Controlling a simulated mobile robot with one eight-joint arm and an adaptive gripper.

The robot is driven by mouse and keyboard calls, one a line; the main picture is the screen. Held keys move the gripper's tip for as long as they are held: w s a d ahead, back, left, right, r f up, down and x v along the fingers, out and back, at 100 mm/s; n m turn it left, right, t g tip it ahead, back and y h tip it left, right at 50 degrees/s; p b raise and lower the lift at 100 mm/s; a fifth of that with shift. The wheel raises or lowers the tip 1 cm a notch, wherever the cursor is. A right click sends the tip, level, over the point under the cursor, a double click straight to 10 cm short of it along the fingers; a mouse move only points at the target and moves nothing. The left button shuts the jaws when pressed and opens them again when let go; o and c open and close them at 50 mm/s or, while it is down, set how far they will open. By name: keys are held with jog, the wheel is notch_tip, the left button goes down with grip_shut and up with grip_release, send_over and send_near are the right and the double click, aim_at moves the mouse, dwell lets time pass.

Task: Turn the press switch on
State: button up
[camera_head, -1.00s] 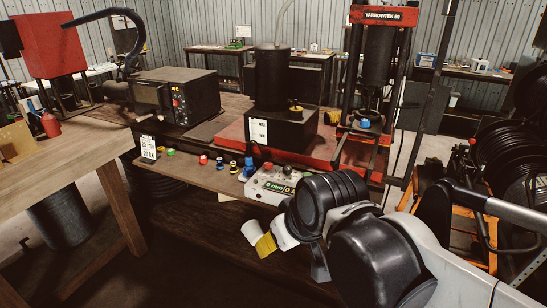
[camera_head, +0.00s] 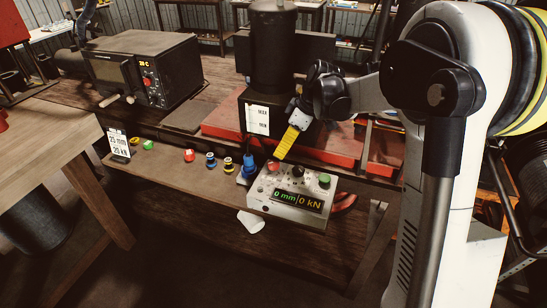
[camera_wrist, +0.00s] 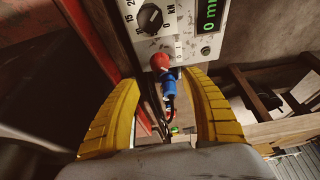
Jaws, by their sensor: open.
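The press control box (camera_head: 262,203) sits at the front edge of the bench shelf. It carries a red button (camera_head: 273,167), a black knob (camera_head: 298,171), a green button (camera_head: 324,180) and a display (camera_head: 298,201) reading 0 mm and 0 kN. My gripper (camera_head: 279,156) is just above and behind the red button, pointing down. In the wrist view my gripper (camera_wrist: 161,78) is open, its yellow fingers either side of the red button (camera_wrist: 160,61). The black dial (camera_wrist: 150,18) lies beyond the fingertips. I cannot tell whether the fingers touch the box.
A blue fitting (camera_head: 249,168) stands left of the box, with several small coloured pieces further left. The black press cylinder (camera_head: 271,50) and red press base (camera_head: 220,127) are behind.

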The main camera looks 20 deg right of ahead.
aim_at(274, 162)
jog(key=b+x, duration=0.2)
jog(key=x, duration=0.7)
jog(key=shift+f, duration=0.1)
jog(key=c, duration=1.2)
